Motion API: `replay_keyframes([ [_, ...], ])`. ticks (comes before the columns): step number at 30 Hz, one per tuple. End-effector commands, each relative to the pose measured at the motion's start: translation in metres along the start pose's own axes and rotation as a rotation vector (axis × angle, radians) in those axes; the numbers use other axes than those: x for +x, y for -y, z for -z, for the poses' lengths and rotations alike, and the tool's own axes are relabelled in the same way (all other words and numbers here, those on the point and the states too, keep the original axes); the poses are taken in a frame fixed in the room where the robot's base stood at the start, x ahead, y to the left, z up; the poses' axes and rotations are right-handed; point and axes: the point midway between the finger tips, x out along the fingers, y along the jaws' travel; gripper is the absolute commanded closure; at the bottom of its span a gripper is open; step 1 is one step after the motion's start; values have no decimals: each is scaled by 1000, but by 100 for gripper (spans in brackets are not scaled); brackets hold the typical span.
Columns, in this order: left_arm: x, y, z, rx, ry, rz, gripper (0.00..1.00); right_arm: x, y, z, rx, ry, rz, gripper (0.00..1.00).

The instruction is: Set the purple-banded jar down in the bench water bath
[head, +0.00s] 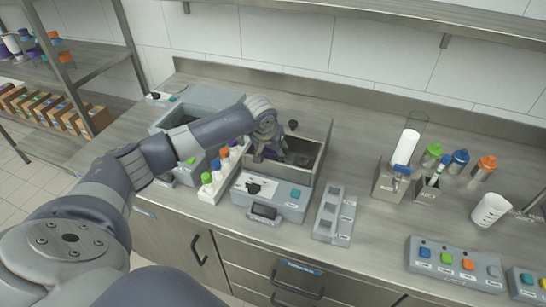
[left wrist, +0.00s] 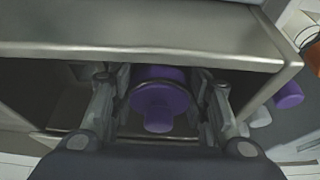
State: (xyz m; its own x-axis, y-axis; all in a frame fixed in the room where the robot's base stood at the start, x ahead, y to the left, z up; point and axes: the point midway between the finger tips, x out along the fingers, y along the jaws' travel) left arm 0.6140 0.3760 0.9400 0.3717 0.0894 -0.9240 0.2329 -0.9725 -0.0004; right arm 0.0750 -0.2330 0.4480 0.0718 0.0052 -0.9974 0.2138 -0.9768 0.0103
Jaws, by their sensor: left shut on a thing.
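The bench water bath (head: 318,163) is an open metal-rimmed basin with a control front, at the middle of the bench. My left gripper (head: 270,155) reaches down into its left part. In the left wrist view, the left gripper (left wrist: 162,112) is shut on the purple-banded jar (left wrist: 160,98), seen from above with a purple top. The jar is between the fingers, inside the bath's metal walls (left wrist: 130,48). I cannot tell whether it touches the bath floor. In the head view the arm and gripper mostly hide the jar. My right gripper is in neither view.
A white rack (head: 211,190) with several coloured-cap bottles stands close left of the bath. Another grey open bath (head: 160,127) is farther left. A grey slotted block (head: 333,215) lies to the right. Dispensers, a beaker (head: 490,210) and a button panel (head: 455,263) are farther right.

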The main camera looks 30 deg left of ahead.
Motion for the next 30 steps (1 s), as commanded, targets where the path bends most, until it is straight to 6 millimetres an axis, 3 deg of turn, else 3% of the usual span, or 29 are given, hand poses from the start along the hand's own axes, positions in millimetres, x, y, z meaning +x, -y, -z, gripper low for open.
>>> replay_keyframes([
  [5, 18, 1, -7, -1, 0, 2, 90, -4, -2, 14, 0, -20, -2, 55],
  [15, 21, 0, -8, -1, -1, 0, 90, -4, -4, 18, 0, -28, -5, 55],
  [16, 22, 0, -9, -1, 0, 0, 55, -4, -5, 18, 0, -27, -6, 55],
  [18, 22, 0, -9, 0, -1, 0, 39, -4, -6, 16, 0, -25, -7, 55],
  [30, 19, 1, -7, 0, -2, 1, 37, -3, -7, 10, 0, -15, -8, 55],
])
